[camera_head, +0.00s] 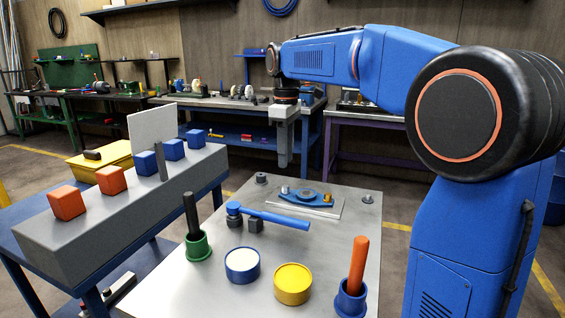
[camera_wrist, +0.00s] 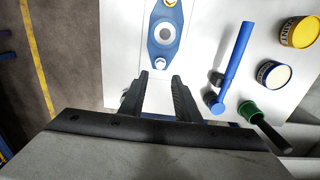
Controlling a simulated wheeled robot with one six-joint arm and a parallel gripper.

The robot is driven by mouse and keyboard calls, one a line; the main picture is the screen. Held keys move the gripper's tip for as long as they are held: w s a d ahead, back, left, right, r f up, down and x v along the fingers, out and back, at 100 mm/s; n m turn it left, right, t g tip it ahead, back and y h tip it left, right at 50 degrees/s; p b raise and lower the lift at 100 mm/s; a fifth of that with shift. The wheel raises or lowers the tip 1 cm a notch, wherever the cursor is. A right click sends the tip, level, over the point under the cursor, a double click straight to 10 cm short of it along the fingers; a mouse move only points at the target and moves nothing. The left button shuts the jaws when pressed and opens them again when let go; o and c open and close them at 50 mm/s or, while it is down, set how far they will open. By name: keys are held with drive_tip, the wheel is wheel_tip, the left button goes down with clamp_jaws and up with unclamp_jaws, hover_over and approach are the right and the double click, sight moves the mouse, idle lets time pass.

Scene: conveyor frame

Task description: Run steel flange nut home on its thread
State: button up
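My gripper (camera_head: 283,164) hangs fingers down above the back of the metal table. Its two fingers stand apart in the wrist view (camera_wrist: 161,76), with nothing held between them. A blue plate (camera_wrist: 163,46) lies just beyond the fingertips; it also shows in the head view (camera_head: 296,200). It has a grey ring (camera_head: 308,195) at its middle, a silver stud (camera_head: 284,190) at one end and a brass-coloured one (camera_head: 327,198) at the other. Small grey nut-like pieces stand at the back left (camera_head: 261,178) and right (camera_head: 368,198). I cannot tell which is the flange nut or see threads.
A blue-handled hammer (camera_head: 272,216) lies in front of the plate. Nearer stand a green holder (camera_head: 198,246), a white-topped tin (camera_head: 242,265), a yellow tin (camera_head: 293,284) and a blue holder (camera_head: 350,299) with an orange handle. A grey beam (camera_head: 120,220) with cubes runs at left.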

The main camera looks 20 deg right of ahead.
sight(286, 186)
wheel_tip(286, 186, down, 8)
drive_tip(key=shift+f, duration=0.35)
drive_tip(key=shift+c, duration=0.6)
clamp_jaws()
drive_tip(key=m, duration=1)
drive_tip(key=shift+r, duration=0.1)
drive_tip(key=m, duration=3.2)
drive_tip(key=shift+m, duration=0.3)
drive_tip(key=shift+o, duration=0.3)
unclamp_jaws()
